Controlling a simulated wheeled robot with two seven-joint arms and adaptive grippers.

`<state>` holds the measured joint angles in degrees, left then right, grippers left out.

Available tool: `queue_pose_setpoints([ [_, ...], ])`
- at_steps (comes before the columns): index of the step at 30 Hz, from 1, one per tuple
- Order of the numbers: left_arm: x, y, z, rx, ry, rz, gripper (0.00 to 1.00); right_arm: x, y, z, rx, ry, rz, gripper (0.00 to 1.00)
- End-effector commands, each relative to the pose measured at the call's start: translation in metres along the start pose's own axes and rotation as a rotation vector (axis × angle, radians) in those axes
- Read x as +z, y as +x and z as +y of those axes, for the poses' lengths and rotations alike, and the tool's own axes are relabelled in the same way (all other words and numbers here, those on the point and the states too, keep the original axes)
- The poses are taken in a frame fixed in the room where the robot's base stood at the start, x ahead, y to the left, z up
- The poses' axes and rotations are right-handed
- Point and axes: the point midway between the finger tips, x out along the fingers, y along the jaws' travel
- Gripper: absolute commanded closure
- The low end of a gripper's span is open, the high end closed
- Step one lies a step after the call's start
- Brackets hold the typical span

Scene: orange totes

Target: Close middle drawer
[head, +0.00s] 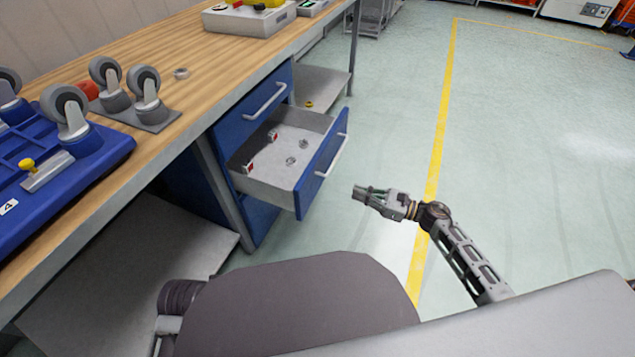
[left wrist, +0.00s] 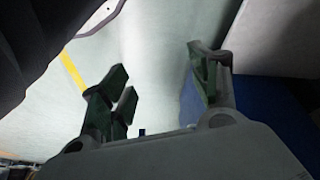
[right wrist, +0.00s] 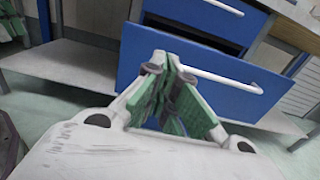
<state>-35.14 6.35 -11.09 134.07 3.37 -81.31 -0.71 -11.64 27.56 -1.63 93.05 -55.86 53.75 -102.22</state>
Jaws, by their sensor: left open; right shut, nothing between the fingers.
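The middle drawer (head: 322,165) has a blue front with a light bar handle (head: 333,157) and stands pulled out from the blue cabinet under the workbench. A few small items lie inside it. My right gripper (head: 358,192) is shut and empty, just right of the drawer front and apart from it in the head view. In the right wrist view the shut fingers (right wrist: 172,72) point at the blue drawer front (right wrist: 137,50), with its handle (right wrist: 220,80) to their right. My left gripper (left wrist: 158,80) is open and empty in the left wrist view; it is not visible in the head view.
The top drawer (head: 262,98) above is shut. The wooden workbench (head: 215,62) bears a blue cart base (head: 110,152), casters (head: 140,95) and a grey box (head: 250,20). A shelf (head: 318,82) lies beyond the cabinet. The floor to the right is clear.

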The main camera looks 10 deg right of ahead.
Motion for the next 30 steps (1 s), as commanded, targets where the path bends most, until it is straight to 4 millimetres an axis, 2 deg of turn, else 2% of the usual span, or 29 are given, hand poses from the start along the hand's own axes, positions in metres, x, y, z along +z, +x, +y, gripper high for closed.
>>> queue_pose_setpoints([
  [8, 0.0, 0.0, 0.0, 0.0, 0.0, 0.0, 0.38, 0.0, 0.003, 0.0, -0.001, 0.002, -0.001, 1.0],
  [14, -0.001, -0.001, 0.0, 0.001, 0.0, 0.005, 0.38, 0.0, 0.015, 0.0, 0.0, 0.002, -0.002, 1.0],
  [30, -0.006, -0.011, 0.002, 0.006, 0.001, 0.029, 0.38, 0.0, 0.081, -0.001, -0.001, 0.003, -0.002, 1.0],
])
